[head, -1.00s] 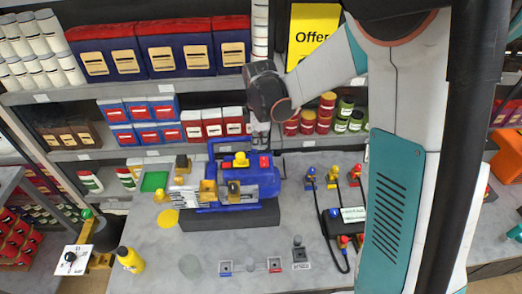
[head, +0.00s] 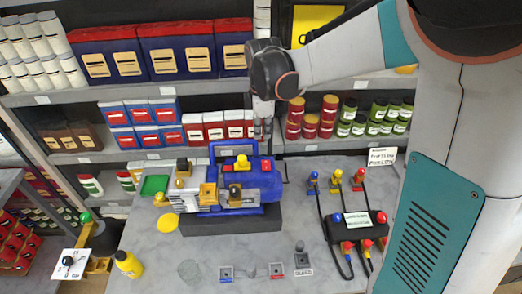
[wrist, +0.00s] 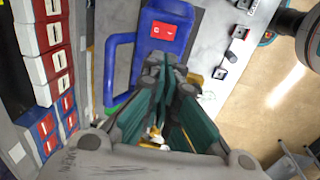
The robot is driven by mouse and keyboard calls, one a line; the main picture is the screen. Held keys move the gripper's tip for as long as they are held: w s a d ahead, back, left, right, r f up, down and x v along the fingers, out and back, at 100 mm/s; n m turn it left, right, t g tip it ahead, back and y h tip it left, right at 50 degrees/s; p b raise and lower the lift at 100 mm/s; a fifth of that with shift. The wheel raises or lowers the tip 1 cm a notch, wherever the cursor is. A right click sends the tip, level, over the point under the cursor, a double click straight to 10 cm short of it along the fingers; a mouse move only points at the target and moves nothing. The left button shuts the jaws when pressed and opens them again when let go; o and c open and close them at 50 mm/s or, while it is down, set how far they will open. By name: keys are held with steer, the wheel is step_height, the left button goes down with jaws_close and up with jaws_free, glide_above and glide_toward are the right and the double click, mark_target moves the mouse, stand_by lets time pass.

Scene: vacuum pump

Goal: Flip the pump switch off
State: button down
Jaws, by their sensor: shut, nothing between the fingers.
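The blue vacuum pump (head: 262,184) stands on a dark base on the grey table, left of centre in the head view. In the wrist view this red switch panel (wrist: 163,30) shows two small white marks on the blue housing (wrist: 170,12). Whether the switch is on or off I cannot tell. My gripper (head: 263,134) points down above and behind the pump's right end, apart from it. In the wrist view my gripper (wrist: 168,66) is shut and empty, below the panel in the picture.
A blue handle (wrist: 112,75) rises beside the switch. A yellow knob (head: 242,161) and a black-topped yellow part (head: 234,194) are on the pump. Stocked shelves (head: 150,150) stand close behind. A cable box (head: 358,228) lies to the right. A yellow bottle (head: 129,263) stands front left.

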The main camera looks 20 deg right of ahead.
mark_target(261, 164)
steer(key=b, duration=0.3)
steer(key=shift+w+b, duration=0.3)
steer(key=shift+w, duration=0.1)
steer(key=shift+r, duration=0.15)
steer(key=f, duration=0.4)
steer(key=w+f, duration=0.1)
steer(key=f, duration=0.9)
steer(key=shift+w+d, duration=0.15)
steer(key=shift+w, duration=0.2)
